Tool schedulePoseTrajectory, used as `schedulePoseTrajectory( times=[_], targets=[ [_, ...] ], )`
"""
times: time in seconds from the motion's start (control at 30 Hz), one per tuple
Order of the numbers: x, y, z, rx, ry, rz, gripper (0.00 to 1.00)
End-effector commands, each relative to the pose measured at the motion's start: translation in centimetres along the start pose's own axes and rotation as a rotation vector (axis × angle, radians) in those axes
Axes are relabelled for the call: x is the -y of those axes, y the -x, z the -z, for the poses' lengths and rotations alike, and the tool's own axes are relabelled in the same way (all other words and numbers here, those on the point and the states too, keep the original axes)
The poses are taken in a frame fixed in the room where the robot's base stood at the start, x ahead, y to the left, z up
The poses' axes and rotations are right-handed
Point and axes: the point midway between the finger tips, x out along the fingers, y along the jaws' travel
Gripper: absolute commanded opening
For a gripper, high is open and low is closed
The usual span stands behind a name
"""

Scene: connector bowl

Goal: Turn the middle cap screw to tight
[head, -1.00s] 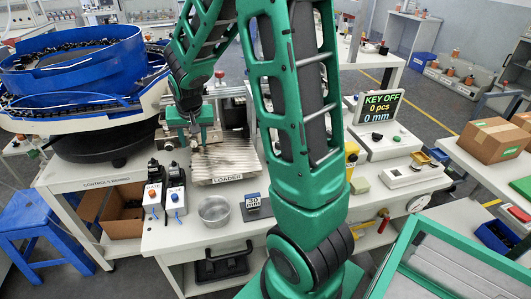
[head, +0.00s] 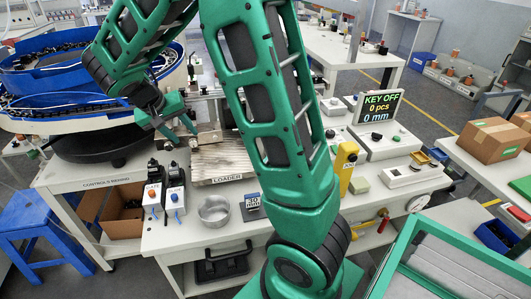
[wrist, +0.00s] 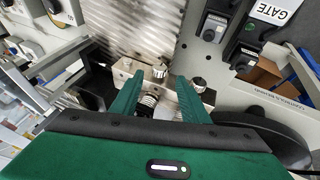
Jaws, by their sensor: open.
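My gripper (wrist: 158,78) is open in the wrist view, with its two green fingers pointing at a metal block (wrist: 176,90). A dark ribbed cap screw (wrist: 148,100) shows between the fingers, nearer the left one. A silver-topped knob or screw (wrist: 160,70) stands on the block just past the fingertips, and another (wrist: 198,83) is right of the right finger. I cannot tell which is the middle cap screw, or whether a finger touches any. In the head view my gripper (head: 188,122) is tilted over the back of the ribbed LOADER plate (head: 222,165); the screws are too small there.
A blue bowl feeder (head: 45,75) stands left of the loader. Two switch boxes (head: 153,190), a metal cup (head: 214,210) and a small labelled block (head: 252,207) are in front. A yellow device (head: 347,168) and a KEY OFF display (head: 381,107) are at right.

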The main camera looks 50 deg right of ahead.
Motion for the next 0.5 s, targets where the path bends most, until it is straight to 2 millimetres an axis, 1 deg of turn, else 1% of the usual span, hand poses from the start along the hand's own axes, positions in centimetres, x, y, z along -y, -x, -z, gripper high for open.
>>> schedulePoseTrajectory(
  times=[0.03,0.3,0.5],
  targets=[
    [0.1,1.0,0.0,-0.002,0.001,0.002,0.41],
    [0.1,5.6,0.0,-0.002,0.0,0.003,0.41],
    [-3.5,5.2,-1.0,0.038,-0.006,0.007,0.41]
  ],
)
